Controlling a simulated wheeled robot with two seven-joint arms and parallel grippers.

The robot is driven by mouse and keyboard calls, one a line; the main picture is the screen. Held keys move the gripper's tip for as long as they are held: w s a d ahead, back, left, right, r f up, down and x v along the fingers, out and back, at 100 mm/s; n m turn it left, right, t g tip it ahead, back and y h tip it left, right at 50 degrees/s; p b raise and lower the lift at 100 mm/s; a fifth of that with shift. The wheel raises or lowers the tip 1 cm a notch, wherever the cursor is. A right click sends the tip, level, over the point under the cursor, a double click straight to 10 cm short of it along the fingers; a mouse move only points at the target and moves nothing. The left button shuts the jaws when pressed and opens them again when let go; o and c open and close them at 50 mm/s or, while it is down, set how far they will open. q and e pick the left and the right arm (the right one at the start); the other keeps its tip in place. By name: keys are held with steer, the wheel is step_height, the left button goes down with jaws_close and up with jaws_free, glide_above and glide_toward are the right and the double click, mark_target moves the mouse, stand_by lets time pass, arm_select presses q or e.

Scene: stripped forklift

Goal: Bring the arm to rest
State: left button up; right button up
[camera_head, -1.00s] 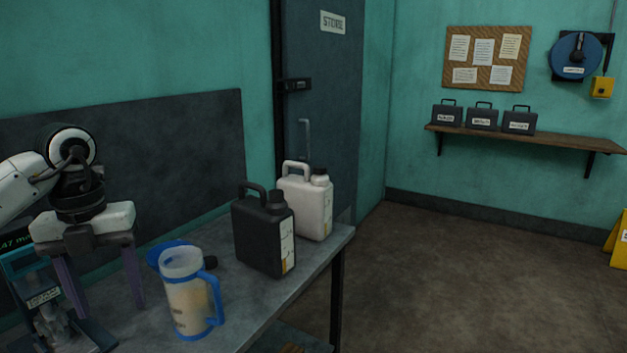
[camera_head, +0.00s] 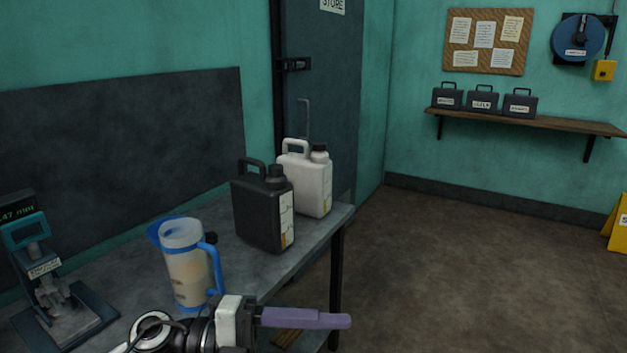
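My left gripper (camera_head: 335,321) is low in the head view, in front of the bench's near edge, and points to the right. Its purple fingers are seen edge-on, one hiding the other, so its opening cannot be read. No object shows at the fingertips. My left arm's wrist (camera_head: 175,332) comes in at the bottom edge, below the jug. My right gripper is not in view.
A blue-lidded jug (camera_head: 187,270) stands on the bench (camera_head: 250,284) just behind the wrist. A black canister (camera_head: 262,212), a white canister (camera_head: 313,182) and a gauge stand (camera_head: 45,275) are also on the bench.

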arm_select(q)
steer(key=w+a+f+n+t+y+b, duration=0.15)
steer(key=a+f+n+t+y, duration=0.3)
steer(key=f+n+t, duration=0.55)
steer(key=w+a+f+n+t+y+b, duration=0.15)
steer(key=a+f+n+t+y, duration=0.45)
steer(key=n, duration=0.7)
steer(key=s+a+f+n+g+y, duration=0.2)
steer(key=s+a+f+n+g, duration=0.1)
steer(key=s+f, duration=0.6)
steer(key=s+a+f+n+g+y, duration=0.2)
steer(key=s+a+f+n+g, duration=0.1)
steer(key=s+f, duration=0.6)
step_height(320, 180, down, 3)
steer(key=shift+a+f+n+g+b, duration=0.2)
steer(key=shift+a+n+g+b, duration=0.25)
steer(key=shift+n, duration=0.45)
